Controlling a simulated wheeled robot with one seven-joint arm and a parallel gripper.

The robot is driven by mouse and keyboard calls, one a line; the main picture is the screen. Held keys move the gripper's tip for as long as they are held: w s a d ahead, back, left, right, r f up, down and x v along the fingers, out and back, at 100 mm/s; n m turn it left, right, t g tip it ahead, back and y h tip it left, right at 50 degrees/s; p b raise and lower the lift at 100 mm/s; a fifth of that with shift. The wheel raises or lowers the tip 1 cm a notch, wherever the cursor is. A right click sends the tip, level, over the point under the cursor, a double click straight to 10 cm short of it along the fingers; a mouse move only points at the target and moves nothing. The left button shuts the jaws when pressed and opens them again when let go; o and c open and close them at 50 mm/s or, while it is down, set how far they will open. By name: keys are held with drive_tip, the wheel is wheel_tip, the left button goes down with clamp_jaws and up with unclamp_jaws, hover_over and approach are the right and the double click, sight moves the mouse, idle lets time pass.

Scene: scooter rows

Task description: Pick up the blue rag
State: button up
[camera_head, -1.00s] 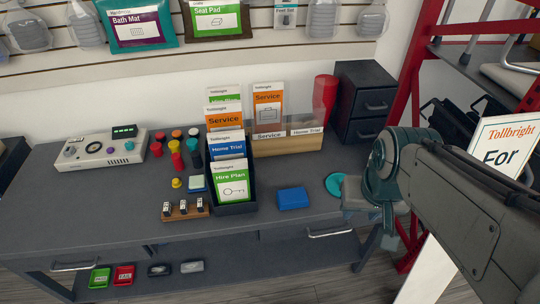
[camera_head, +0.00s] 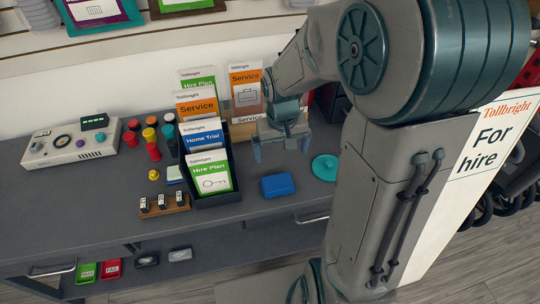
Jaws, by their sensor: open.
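The blue rag (camera_head: 278,185) is a small folded blue block lying on the grey bench top, right of the dark leaflet holder. My gripper (camera_head: 282,153) hangs above and behind the rag, fingers pointing down. Its two fingers are apart with nothing between them. The rag is fully visible and not touched.
The leaflet holder (camera_head: 224,197) with several cards stands just left of the rag. A teal disc (camera_head: 325,167) lies to its right. A wooden block with small stamps (camera_head: 165,205) is further left. A white sign (camera_head: 490,150) stands at the right. The bench front before the rag is clear.

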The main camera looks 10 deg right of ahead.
wheel_tip(320, 180, down, 3)
drive_tip(key=w, duration=0.2)
hover_over(278, 182)
drive_tip(key=shift+g, duration=0.3)
wheel_tip(278, 182, down, 9)
drive_tip(key=shift+w+a+r+b, duration=0.1)
drive_tip(key=shift+r+b, duration=0.1)
drive_tip(key=shift+b, duration=0.2)
drive_tip(key=shift+f, duration=2.65)
drive_tip(key=c, duration=0.7)
